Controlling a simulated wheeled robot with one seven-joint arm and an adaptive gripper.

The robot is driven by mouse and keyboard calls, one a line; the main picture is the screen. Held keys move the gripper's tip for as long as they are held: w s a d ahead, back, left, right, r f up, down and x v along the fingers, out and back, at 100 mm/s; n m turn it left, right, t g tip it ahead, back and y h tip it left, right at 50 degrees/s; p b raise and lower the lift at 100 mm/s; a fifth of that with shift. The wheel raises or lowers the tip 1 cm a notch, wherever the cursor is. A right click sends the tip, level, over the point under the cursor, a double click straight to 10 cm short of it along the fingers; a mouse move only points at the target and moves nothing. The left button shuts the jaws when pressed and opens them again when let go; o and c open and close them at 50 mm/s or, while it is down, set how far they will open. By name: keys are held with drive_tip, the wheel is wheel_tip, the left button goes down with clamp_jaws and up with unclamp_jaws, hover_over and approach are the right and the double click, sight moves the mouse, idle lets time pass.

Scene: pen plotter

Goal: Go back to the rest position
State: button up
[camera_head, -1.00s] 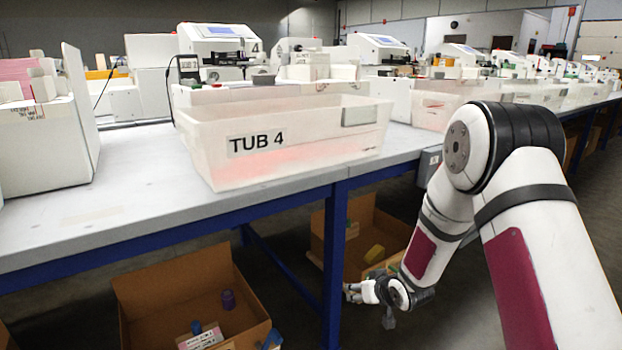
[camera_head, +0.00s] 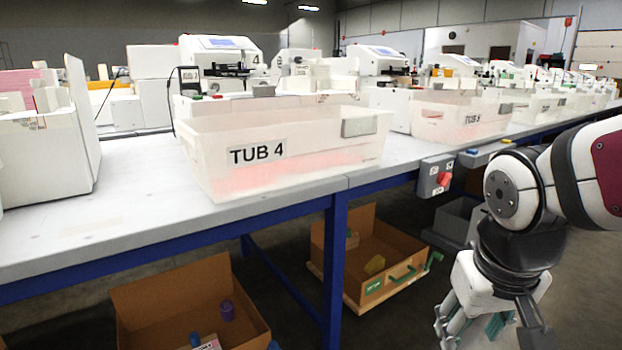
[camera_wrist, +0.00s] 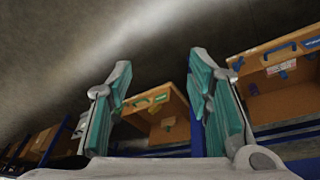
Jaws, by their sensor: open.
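My gripper (camera_head: 490,330) is at the lower right of the head view, low in front of the bench and partly cut off by the frame's bottom edge. In the wrist view my gripper (camera_wrist: 160,88) shows two teal-padded fingers spread wide apart with nothing between them. It is open and empty. My arm is folded at the right side of the head view, apart from the bench.
The bench (camera_head: 110,220) carries a translucent bin marked TUB 4 (camera_head: 330,165) and several white machines. A grey box with a red button (camera_head: 436,177) hangs on its front edge. Open cardboard boxes (camera_head: 185,285) (camera_head: 385,285) stand below. The floor at right is clear.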

drive_tip(key=s+a+r+g+y, duration=0.1)
drive_tip(key=s, duration=0.8)
drive_tip(key=s+a+r+g, duration=0.1)
drive_tip(key=s+g, duration=0.1)
drive_tip(key=s, duration=0.8)
wheel_tip(320, 180, up, 40)
drive_tip(key=t+p, duration=0.4)
drive_tip(key=p, duration=3.4)
drive_tip(key=shift+w+f, duration=0.2)
drive_tip(key=shift+w, duration=0.2)
